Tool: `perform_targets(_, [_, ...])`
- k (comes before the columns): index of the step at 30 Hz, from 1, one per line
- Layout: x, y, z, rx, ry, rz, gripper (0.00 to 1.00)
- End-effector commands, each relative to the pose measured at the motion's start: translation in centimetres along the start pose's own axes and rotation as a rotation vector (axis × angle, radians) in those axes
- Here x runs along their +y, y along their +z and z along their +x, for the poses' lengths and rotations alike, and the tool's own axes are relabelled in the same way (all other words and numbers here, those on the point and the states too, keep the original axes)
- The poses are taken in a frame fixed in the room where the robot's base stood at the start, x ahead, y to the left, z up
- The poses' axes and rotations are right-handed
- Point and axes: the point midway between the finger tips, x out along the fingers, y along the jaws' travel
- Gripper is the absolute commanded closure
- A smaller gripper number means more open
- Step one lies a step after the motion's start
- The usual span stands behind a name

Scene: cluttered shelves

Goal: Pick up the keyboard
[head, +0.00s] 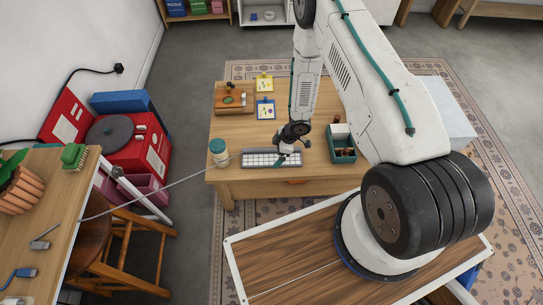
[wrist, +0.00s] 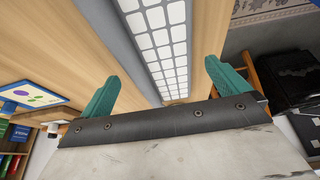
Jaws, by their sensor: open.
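The keyboard (head: 262,158) is grey with white keys and lies flat near the front edge of the wooden table. In the wrist view the keyboard (wrist: 160,45) runs away between the two teal fingers. My gripper (head: 287,152) is above the keyboard's right part in the head view. In the wrist view my gripper (wrist: 160,88) is open, with one finger on either side of the keyboard. I cannot tell whether the fingers touch it. The arm hides a little of the keyboard's right part.
A jar (head: 219,152) stands just left of the keyboard. A green box (head: 341,143) with items stands to its right.

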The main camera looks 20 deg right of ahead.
Motion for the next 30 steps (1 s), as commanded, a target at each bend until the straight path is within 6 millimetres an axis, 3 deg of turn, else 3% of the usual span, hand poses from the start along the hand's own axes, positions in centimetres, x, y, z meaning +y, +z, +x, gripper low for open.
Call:
perform_targets(6, [0.0,0.0,2.4,0.000,0.000,-0.001,0.00])
perform_targets(13, [0.0,0.0,2.5,0.000,0.001,0.000,0.00])
perform_targets(14, [0.0,0.0,2.5,0.000,0.001,0.000,0.06])
perform_targets(18, [0.0,0.0,2.5,0.000,0.001,0.000,0.44])
perform_targets(30, [0.1,-0.3,1.9,0.000,0.002,-0.001,0.47])
